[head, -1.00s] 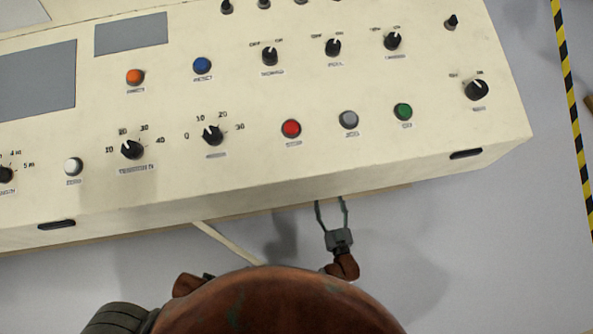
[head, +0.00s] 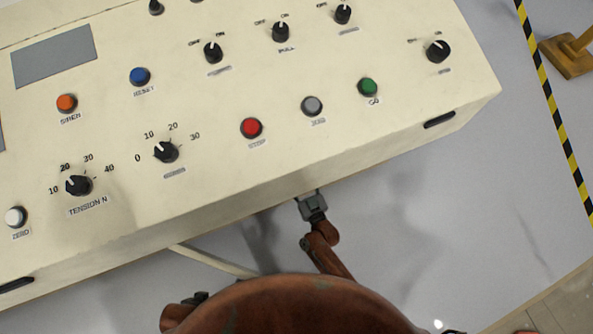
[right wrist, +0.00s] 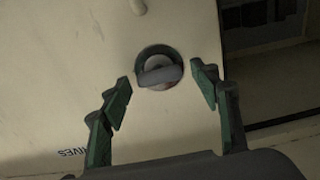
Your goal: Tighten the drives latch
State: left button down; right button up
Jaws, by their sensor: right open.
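The drives latch (right wrist: 160,74) shows in the right wrist view as a grey tab in a dark round socket on a cream panel. The tab lies nearly level, slightly tilted. Part of a label (right wrist: 78,152) ending in "RIVES" is at the lower left. My right gripper (right wrist: 162,80) is open, with one green-padded finger on each side of the latch. I see no clear contact. In the head view my right gripper (head: 310,197) is at the console's front lower edge, its fingertips partly hidden. My left gripper is not in view.
The cream console (head: 215,190) fills the upper left of the head view, with several knobs and buttons, including a red button (head: 251,127) and a green button (head: 368,87). Striped tape (head: 553,110) crosses the floor at right. Floor right of my gripper is clear.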

jog(key=shift+c, duration=0.2)
jog(key=c, duration=1.1)
